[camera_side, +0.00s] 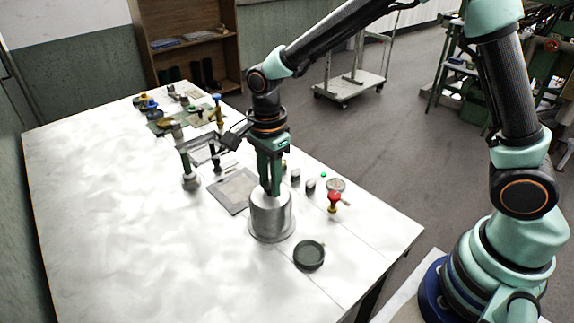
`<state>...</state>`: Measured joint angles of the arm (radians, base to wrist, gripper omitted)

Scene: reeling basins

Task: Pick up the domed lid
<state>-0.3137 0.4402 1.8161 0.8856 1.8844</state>
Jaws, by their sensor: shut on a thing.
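The domed lid (271,216) is a silvery metal cover with a wider rim at its foot. It is upright over the white table, near the table's front right part. My gripper (270,188) points straight down at the top of the lid and is shut on it. The fingers hide the lid's top and whatever they grip there. I cannot tell whether the rim touches the table.
A dark round dish (309,255) lies just right and in front of the lid. A red-topped piece (334,201) and small dark cylinders stand to the right. A flat grey plate (234,191) lies behind left. The white table (120,220) is clear at left.

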